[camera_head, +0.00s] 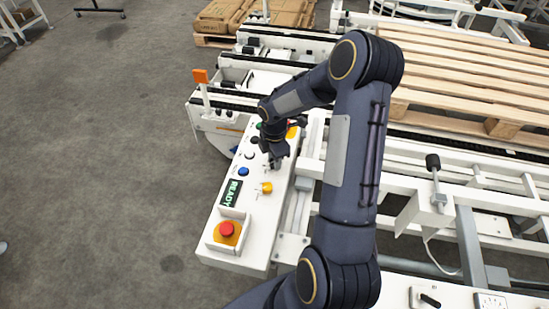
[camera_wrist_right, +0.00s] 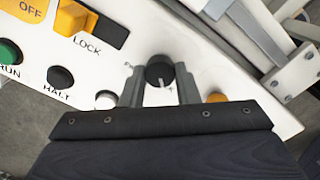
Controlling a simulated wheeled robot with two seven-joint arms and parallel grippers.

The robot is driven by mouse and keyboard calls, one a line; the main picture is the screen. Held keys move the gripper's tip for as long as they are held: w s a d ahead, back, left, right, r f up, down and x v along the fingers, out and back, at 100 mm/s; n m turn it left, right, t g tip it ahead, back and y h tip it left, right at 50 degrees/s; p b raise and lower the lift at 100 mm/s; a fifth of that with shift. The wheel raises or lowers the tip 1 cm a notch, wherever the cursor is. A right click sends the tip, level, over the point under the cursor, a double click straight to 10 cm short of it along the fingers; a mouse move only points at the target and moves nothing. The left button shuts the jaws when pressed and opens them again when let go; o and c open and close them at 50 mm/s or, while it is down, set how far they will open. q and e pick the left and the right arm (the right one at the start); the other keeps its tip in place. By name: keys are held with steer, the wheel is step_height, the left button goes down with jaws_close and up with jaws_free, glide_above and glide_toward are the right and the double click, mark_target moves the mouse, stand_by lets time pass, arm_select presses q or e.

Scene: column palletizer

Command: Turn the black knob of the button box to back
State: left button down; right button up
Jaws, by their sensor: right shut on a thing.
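The button box (camera_head: 246,217) is a long white panel in the middle of the head view. Its black knob (camera_wrist_right: 160,72) is round with a white pointer line and shows in the right wrist view between two grey fingers. My right gripper (camera_head: 275,160) reaches down over the box in the head view and mostly hides the knob there. In the wrist view the right gripper (camera_wrist_right: 160,85) is shut on the knob. The knob's pointer line runs toward the gripper's palm in that view. My left gripper is not in view.
On the box are a green READY display (camera_head: 231,194), a red emergency button (camera_head: 227,229), a blue button (camera_head: 243,171) and a yellow knob (camera_head: 267,187). A LOCK switch (camera_wrist_right: 75,18) shows in the wrist view. Conveyor frames and a wooden pallet (camera_head: 470,75) stand right. Open floor lies left.

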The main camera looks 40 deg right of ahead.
steer(key=o, duration=1)
steer(key=shift+c, duration=0.2)
steer(key=shift+r, duration=0.15)
step_height(320, 180, up, 8)
steer(key=shift+f, duration=0.2)
